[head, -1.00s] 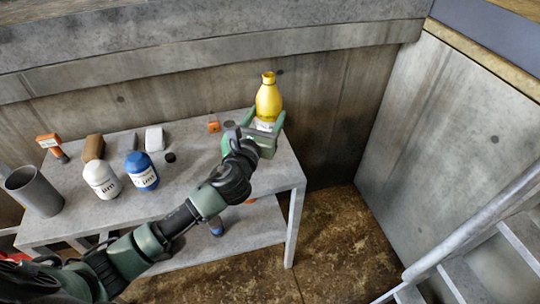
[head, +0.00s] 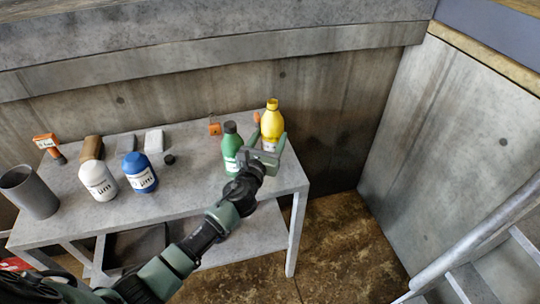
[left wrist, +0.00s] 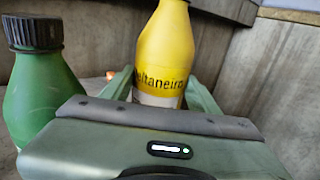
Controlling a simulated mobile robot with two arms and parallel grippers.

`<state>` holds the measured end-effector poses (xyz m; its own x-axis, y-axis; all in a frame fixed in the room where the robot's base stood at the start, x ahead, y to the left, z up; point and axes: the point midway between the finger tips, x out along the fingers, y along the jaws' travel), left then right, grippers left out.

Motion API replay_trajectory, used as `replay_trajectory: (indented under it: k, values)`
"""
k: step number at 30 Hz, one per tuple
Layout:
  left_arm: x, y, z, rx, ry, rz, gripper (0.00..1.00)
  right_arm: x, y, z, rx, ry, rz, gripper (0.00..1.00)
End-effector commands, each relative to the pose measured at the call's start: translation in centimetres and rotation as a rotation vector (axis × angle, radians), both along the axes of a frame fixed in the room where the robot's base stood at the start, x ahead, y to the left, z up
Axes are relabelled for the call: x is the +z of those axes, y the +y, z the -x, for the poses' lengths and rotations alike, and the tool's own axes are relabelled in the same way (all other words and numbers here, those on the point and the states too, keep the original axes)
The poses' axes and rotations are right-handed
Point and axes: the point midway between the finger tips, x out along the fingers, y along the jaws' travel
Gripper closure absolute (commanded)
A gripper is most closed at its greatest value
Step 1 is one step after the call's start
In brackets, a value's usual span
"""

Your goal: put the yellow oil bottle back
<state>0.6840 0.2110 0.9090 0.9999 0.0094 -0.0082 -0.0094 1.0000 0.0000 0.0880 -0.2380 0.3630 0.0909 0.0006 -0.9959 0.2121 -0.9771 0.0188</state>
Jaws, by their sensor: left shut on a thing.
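The yellow oil bottle (head: 271,120) is upright over the right back part of the grey table (head: 200,206). My left gripper (head: 268,146) is shut on its lower body, with one finger on each side. In the left wrist view the yellow bottle (left wrist: 165,55) stands between the two fingers, its label partly showing and its base hidden behind the gripper body. I cannot tell whether its base touches the table. A green bottle with a dark cap (head: 231,148) stands just left of the gripper; it also shows in the left wrist view (left wrist: 40,90). My right gripper is not in view.
On the table's left part are a white bottle (head: 97,182), a blue bottle (head: 139,174), a grey cylinder (head: 30,192) and an orange tool (head: 47,143). A concrete wall (head: 180,90) runs behind. Metal stairs with a rail (head: 480,230) are at the right.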

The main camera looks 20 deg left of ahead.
Motion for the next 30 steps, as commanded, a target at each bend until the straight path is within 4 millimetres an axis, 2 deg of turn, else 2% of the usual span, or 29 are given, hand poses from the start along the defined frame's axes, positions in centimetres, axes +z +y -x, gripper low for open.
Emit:
replay_trajectory:
  k: [5,12,26,27,29,30]
  values:
    - [-1.3,0.0,-0.1,0.001,-0.004,0.001,1.00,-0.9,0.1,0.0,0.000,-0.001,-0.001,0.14]
    - [-4.8,-0.1,0.0,0.000,-0.003,0.002,1.00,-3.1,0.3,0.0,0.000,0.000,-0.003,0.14]
    - [-5.3,0.0,0.0,-0.001,-0.004,0.000,1.00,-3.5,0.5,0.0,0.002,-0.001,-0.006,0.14]
    - [-5.5,0.0,0.0,0.000,-0.002,0.000,0.37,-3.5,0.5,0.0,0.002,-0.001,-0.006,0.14]
    - [-5.4,0.0,0.0,0.000,-0.002,0.000,0.20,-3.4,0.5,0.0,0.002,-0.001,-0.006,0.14]
    - [-5.4,0.0,0.0,0.000,-0.002,0.000,0.18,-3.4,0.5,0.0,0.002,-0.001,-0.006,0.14]
